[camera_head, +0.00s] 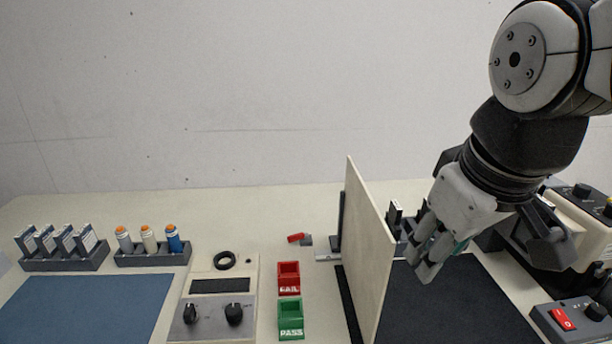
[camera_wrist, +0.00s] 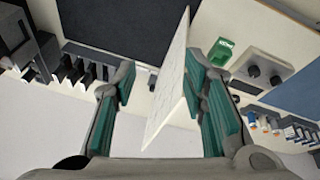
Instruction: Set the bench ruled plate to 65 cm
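A tall cream plate (camera_head: 370,245) stands upright on the bench at the edge of a black mat. I take it to be the ruled plate; no markings are legible on it. A pale metal strip (camera_head: 328,257) shows at its foot on the left. My gripper (camera_head: 428,262) is to the right of the plate, above the mat, with its fingers pointing down. In the wrist view my gripper (camera_wrist: 165,105) is open, with green pads. The plate (camera_wrist: 172,85) appears between the fingers there, nearer the right one. I cannot tell whether it touches that finger. No scale reading is visible.
Red and green bins (camera_head: 290,318) and a knob panel (camera_head: 212,315) are left of the plate. A dark holder (camera_head: 398,220) stands behind my gripper. A red-switch box (camera_head: 575,322) is at right. The black mat (camera_head: 460,305) is clear.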

